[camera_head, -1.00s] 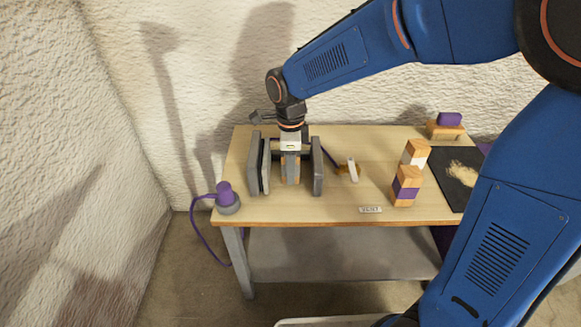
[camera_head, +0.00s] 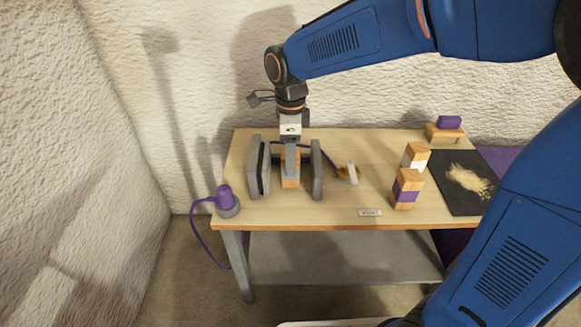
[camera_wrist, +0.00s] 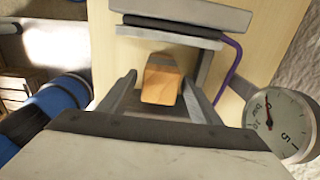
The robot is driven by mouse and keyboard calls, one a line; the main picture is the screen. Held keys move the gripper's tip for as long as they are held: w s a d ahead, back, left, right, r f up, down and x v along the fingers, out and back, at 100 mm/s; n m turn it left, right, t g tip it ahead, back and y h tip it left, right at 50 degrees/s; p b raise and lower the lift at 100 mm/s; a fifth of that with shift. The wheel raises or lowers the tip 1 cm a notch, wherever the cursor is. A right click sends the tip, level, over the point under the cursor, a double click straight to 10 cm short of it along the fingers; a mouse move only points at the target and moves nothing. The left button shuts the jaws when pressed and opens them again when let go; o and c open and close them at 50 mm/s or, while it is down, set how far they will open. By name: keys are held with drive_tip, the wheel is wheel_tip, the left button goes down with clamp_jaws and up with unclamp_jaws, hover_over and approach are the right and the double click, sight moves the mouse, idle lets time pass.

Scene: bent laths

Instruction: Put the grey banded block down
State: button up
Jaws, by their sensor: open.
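The grey banded block (camera_head: 290,182) stands on the table between two upright grey plates. Its wooden lower part shows; its upper part is hidden by my fingers. In the wrist view its wooden end (camera_wrist: 162,84) lies between my two fingers, with a visible gap on each side. My gripper (camera_head: 290,164) is open and points down over the block. The left plate (camera_head: 254,168) and the right plate (camera_head: 317,170) stand apart from the block.
A purple knob-like thing (camera_head: 225,196) with a cord sits at the table's front left corner. Stacked blocks (camera_head: 406,188) stand to the right, beside a dark mat (camera_head: 447,188). A small pale piece (camera_head: 352,173) lies right of the plates. A dial (camera_wrist: 283,123) shows in the wrist view.

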wheel_tip(320, 180, up, 6)
drive_tip(key=shift+r, duration=0.25)
drive_tip(key=shift+d, duration=0.25)
drive_tip(key=s+d+f+n+t, duration=0.1)
drive_tip(key=s+d+n+t, duration=0.1)
drive_tip(key=s+d+n, duration=0.7)
drive_tip(key=s+d+f+n+t, duration=0.1)
drive_tip(key=s+d+n+t, duration=0.1)
drive_tip(key=s+d+n, duration=0.7)
drive_tip(key=s+d, duration=0.2)
drive_tip(key=d, duration=0.6)
drive_tip(key=shift+s+d+f+t, duration=0.25)
drive_tip(key=shift+s+t, duration=0.1)
drive_tip(key=shift+t, duration=0.05)
